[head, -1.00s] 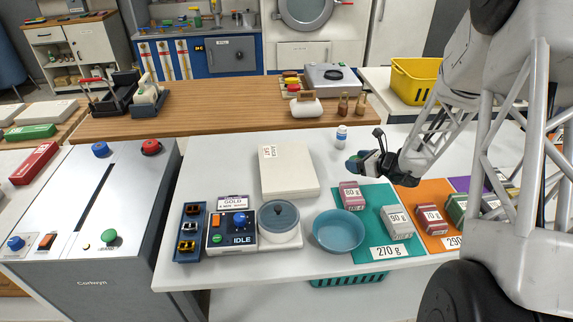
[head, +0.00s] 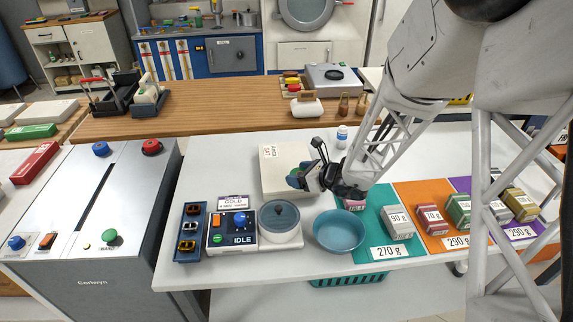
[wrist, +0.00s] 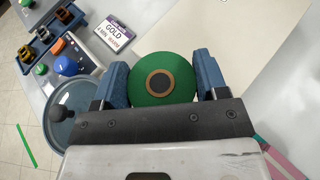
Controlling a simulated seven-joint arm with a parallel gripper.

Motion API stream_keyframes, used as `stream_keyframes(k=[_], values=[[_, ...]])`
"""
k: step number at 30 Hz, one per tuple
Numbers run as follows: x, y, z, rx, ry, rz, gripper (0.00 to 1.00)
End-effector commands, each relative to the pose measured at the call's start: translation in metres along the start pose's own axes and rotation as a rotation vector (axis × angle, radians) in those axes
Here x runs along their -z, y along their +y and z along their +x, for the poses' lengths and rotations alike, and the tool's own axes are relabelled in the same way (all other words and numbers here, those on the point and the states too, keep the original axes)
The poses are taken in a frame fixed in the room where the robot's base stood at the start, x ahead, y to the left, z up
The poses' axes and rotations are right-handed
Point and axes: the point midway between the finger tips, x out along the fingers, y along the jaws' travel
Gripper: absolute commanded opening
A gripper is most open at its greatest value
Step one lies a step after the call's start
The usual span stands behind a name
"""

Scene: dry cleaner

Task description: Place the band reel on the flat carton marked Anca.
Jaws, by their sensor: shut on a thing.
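The band reel (wrist: 160,82) is a green disc with a brown ring around a dark centre. My gripper (wrist: 161,85) is shut on it, with a blue finger on each side in the wrist view. In the head view my gripper (head: 301,178) is over the right part of the flat carton (head: 279,179), a cream box with a label at its far left corner. The carton also shows below the reel in the wrist view (wrist: 225,45). I cannot tell whether the reel touches it.
A small bottle (head: 342,136) stands behind, to the right. Weight blocks (head: 397,222) sit on coloured mats at right.

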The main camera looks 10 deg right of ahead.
Motion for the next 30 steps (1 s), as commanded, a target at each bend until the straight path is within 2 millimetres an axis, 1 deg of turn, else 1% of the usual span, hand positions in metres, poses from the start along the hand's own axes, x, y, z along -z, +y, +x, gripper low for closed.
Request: stream_keyframes(k=[1, 5, 17, 23, 30], values=[[-0.001, 0.004, 0.001, -0.003, 0.0, -0.001, 0.42], [-0.001, 0.008, 0.002, -0.005, 0.001, -0.002, 0.42], [-0.002, 0.007, 0.003, -0.006, 0.0, -0.002, 0.42], [-0.004, -0.001, 0.011, -0.006, 0.0, -0.003, 0.42], [-0.01, -0.022, 0.033, -0.007, 0.0, -0.003, 0.42]])
